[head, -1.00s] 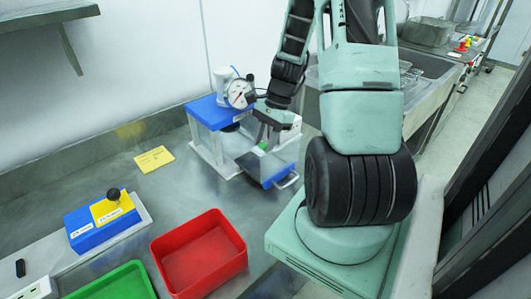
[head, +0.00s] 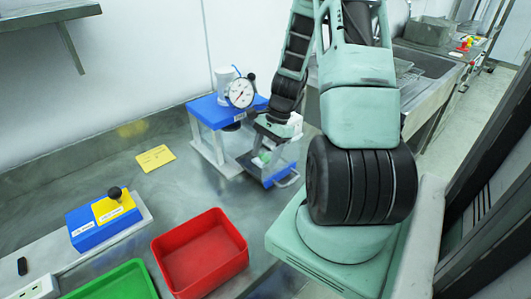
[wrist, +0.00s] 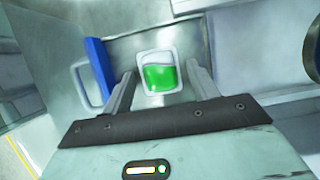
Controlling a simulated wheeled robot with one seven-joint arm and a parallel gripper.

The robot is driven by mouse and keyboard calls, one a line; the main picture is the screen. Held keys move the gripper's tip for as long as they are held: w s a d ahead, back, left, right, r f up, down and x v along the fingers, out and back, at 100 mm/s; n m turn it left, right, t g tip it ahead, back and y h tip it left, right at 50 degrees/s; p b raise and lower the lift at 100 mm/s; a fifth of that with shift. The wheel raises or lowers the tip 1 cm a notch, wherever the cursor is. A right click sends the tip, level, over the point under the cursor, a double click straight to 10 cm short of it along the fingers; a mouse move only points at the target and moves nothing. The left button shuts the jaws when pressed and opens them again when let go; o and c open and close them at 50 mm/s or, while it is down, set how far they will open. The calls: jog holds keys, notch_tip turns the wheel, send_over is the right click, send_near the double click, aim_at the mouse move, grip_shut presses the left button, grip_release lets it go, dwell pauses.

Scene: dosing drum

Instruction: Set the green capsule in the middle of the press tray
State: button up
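The green capsule (head: 264,156), a small clear-walled block with green filling, rests on the grey press tray (head: 246,162). It also shows in the wrist view (wrist: 160,77), near the middle of the picture. The press (head: 215,112) has a blue top, white posts and a round dial gauge. The tray sticks out of it toward me, with a blue front and a metal handle. My gripper (wrist: 162,80) is open above the tray, one finger on each side of the capsule, with narrow gaps visible. The tray's exact middle is hard to judge because my gripper partly covers it.
A red bin (head: 200,255) and a green bin (head: 115,283) stand at the front of the metal bench. A blue and yellow box with a black knob (head: 105,215) is at left. A yellow label (head: 155,158) lies on clear bench left of the press.

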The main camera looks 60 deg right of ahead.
jog(key=shift+r, duration=0.15)
jog(key=v, duration=1.2)
jog(key=shift+b, duration=0.3)
jog(key=w+a+r+n+t+h, duration=0.1)
jog(key=w+a+n+h, duration=0.1)
jog(key=a+n, duration=0.9)
jog(key=w+a+r+n+t+h, duration=0.1)
jog(key=a+n+h, duration=0.1)
jog(key=a+n, duration=1)
jog(key=s+a+r+n+g, duration=0.1)
jog(key=s+a+n, duration=0.1)
jog(key=s+a, duration=0.4)
jog(key=s+a+r+n+g, duration=0.1)
jog(key=s+a+n+g, duration=0.1)
jog(key=s+a, duration=0.5)
jog(key=a+n, duration=0.1)
jog(key=a, duration=0.5)
jog(key=shift+a, duration=0.3)
